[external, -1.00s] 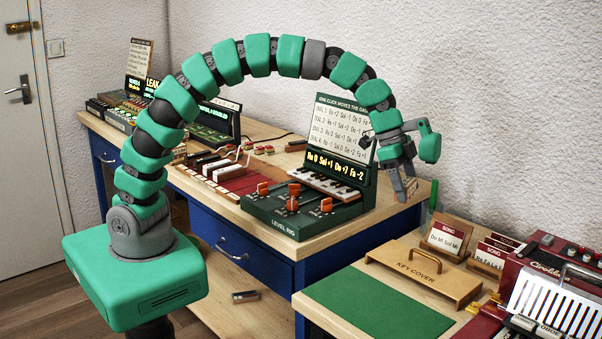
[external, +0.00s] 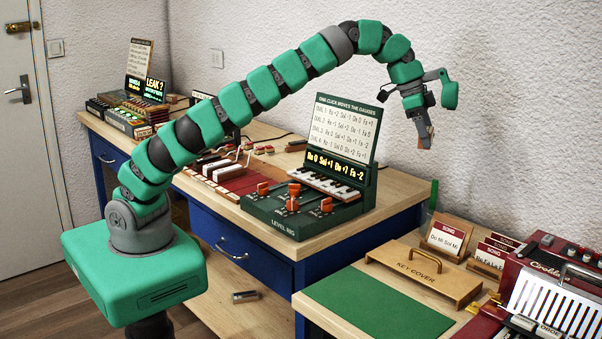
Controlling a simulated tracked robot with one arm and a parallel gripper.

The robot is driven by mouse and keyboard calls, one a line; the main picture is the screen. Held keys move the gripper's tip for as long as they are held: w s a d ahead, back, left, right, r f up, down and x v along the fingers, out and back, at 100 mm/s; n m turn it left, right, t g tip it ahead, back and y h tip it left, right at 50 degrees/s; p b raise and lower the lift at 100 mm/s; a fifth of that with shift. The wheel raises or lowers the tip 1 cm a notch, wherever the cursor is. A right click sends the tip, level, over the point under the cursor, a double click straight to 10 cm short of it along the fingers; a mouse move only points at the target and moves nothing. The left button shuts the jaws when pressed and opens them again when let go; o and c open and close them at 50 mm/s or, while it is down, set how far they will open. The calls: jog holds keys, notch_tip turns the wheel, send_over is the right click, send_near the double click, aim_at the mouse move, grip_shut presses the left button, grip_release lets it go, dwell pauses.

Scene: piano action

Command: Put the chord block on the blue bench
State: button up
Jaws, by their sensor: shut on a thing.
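My gripper (external: 422,122) is raised in the air at the upper right, pointing down, in front of the white wall. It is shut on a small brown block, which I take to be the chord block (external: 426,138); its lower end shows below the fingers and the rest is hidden. The blue bench (external: 400,197) has a pale wooden top and blue drawers. The block is apart from the bench and well above the height of its top, near its right end in the picture.
The green level rig (external: 290,221) with orange levers and a tall text panel stands on the bench. The bench's right end looks clear. On the nearer table are a green mat (external: 378,303), a wooden key cover (external: 425,274), song cards (external: 445,238) and a red machine (external: 545,253).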

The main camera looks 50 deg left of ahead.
jog(key=shift+w+a+r+n, duration=0.15)
jog(key=shift+w+a+r, duration=0.25)
jog(key=shift+w, duration=0.25)
jog(key=shift+w+a+r+n, duration=0.15)
jog(key=shift+w+a+r, duration=0.1)
jog(key=shift+w+a, duration=0.3)
jog(key=w+a+n+t+b, duration=0.1)
jog(key=w+a+n, duration=0.1)
jog(key=w+a, duration=0.35)
jog(key=w+a+f+n+y, duration=0.1)
jog(key=w+a, duration=0.1)
jog(key=a, duration=0.6)
jog(key=w+a+n+t+b, duration=0.1)
jog(key=w+a+n, duration=0.15)
jog(key=a, duration=0.35)
jog(key=a+f+n+y+b, duration=0.1)
jog(key=a+f+n, duration=0.1)
jog(key=a, duration=0.8)
jog(key=w+a+f+n+y+b, duration=0.1)
jog(key=a+f+n, duration=0.2)
jog(key=a, duration=0.6)
jog(key=shift+a+n+y, duration=0.35)
jog(key=shift+n+y, duration=0.05)
jog(key=shift+n, duration=0.25)
